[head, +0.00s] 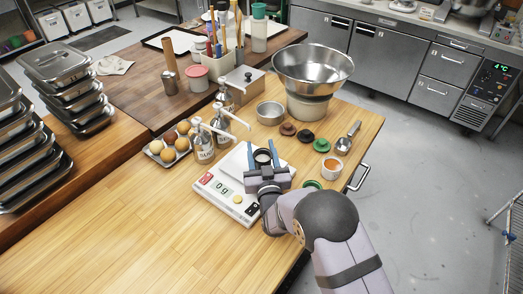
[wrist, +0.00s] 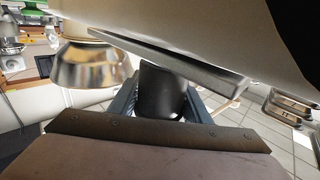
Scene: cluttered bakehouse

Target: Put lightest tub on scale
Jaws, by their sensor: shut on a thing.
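My gripper (head: 263,156) is shut on a small dark tub (head: 262,160), with one blue finger on each side. The tub also shows in the wrist view (wrist: 160,92) between the fingers. In the head view it is over the pan of the white scale (head: 205,187); I cannot tell whether it touches the pan. The scale's display appears to read 0 g. Other small round tubs or lids stand to the right: a brown one (head: 288,129), a dark one (head: 305,136) and a green one (head: 321,145). Another green one (head: 311,184) is partly hidden by my arm.
Pump bottles (head: 204,149) and a tray of eggs (head: 168,150) stand left of the scale. A steel bowl (head: 312,68), a small metal pan (head: 270,113) and an orange-filled cup (head: 332,167) are behind and right. The wooden counter (head: 125,225) is clear at front left.

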